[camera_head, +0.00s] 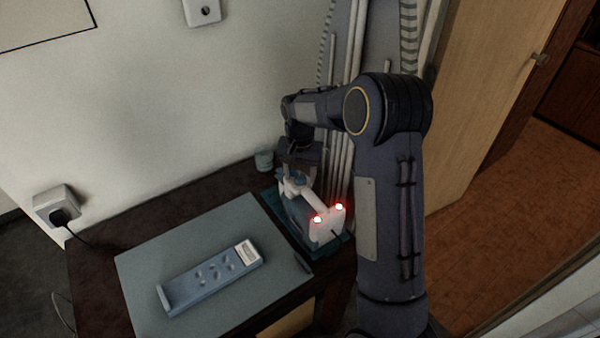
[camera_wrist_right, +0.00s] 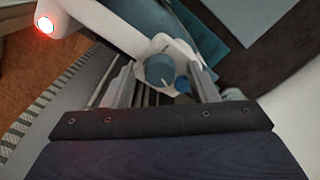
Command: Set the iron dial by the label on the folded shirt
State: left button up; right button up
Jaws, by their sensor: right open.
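The white and blue iron (camera_head: 325,225) stands on a teal mat (camera_head: 284,228) at the table's right side, with two red lights glowing at its near end. Its blue dial (camera_wrist_right: 160,68) shows in the right wrist view. My right gripper (camera_head: 297,172) is over the iron's far end. In the wrist view its open fingers (camera_wrist_right: 163,84) are on either side of the dial; whether they touch it I cannot tell. A long blue piece (camera_head: 190,288), seemingly the folded shirt, lies with a white label (camera_head: 248,253) at its right end. The label's print is too small to read. My left gripper is out of view.
A grey-green pad (camera_head: 150,262) covers much of the dark table (camera_head: 120,232). A small teal cup-like object (camera_head: 264,160) is at the back edge by the wall. A plug and cord (camera_head: 60,215) are at the left wall. A wooden door (camera_head: 490,90) stands at right.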

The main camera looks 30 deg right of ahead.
aim_at(300, 176)
notch_tip(300, 176, up, 8)
jog(key=shift+f, duration=0.15)
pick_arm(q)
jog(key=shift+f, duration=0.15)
